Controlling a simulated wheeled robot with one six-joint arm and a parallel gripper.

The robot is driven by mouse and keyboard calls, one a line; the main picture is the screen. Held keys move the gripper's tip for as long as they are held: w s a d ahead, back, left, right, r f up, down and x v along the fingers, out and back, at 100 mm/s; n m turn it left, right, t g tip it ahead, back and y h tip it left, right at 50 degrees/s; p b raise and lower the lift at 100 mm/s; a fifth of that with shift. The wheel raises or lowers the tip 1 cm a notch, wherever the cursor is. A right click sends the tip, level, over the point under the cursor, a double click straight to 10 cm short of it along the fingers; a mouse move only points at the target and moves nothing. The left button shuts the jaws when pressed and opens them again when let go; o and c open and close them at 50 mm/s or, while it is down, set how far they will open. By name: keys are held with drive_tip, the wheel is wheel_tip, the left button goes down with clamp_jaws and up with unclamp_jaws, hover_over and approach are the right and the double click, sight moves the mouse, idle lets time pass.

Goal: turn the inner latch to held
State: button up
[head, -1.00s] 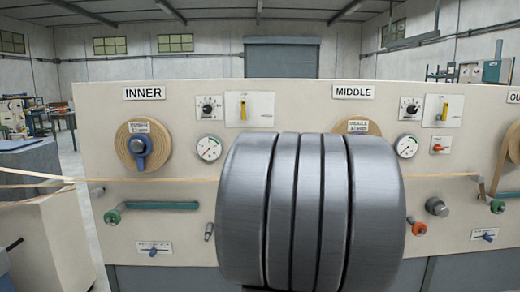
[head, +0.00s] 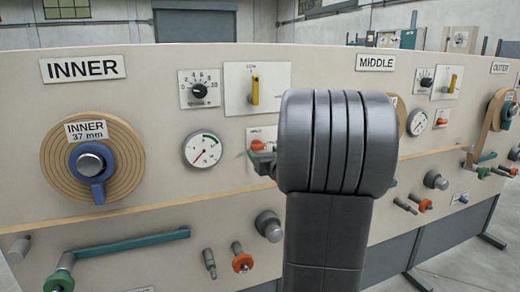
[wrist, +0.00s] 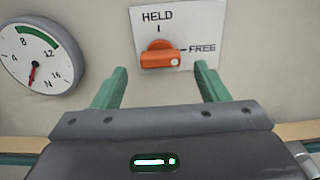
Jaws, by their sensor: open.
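The inner latch (wrist: 155,60) is an orange knob on a white plate (wrist: 194,18) marked HELD at the top and FREE at the right. Its white dot is at the right end, on the FREE side, and the bar lies level. My gripper (wrist: 160,72) is open and empty, with one green finger on each side below the latch, apart from it. In the head view the latch (head: 257,145) is partly hidden by my gripper, which is in front of the panel and mostly behind my grey arm.
A pressure dial (head: 202,149) is left of the latch and a yellow-handled switch (head: 255,90) above it. A wooden roll (head: 60,160) with a blue hub is farther left. A tan strip (head: 130,212) runs below. A grey knob (head: 269,226) and a red-collared peg (head: 242,260) stick out lower down.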

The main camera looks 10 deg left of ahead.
sight(260, 149)
drive_tip(key=shift+x, duration=1.9)
drive_tip(key=shift+c, duration=0.5)
drive_tip(key=c, duration=0.9)
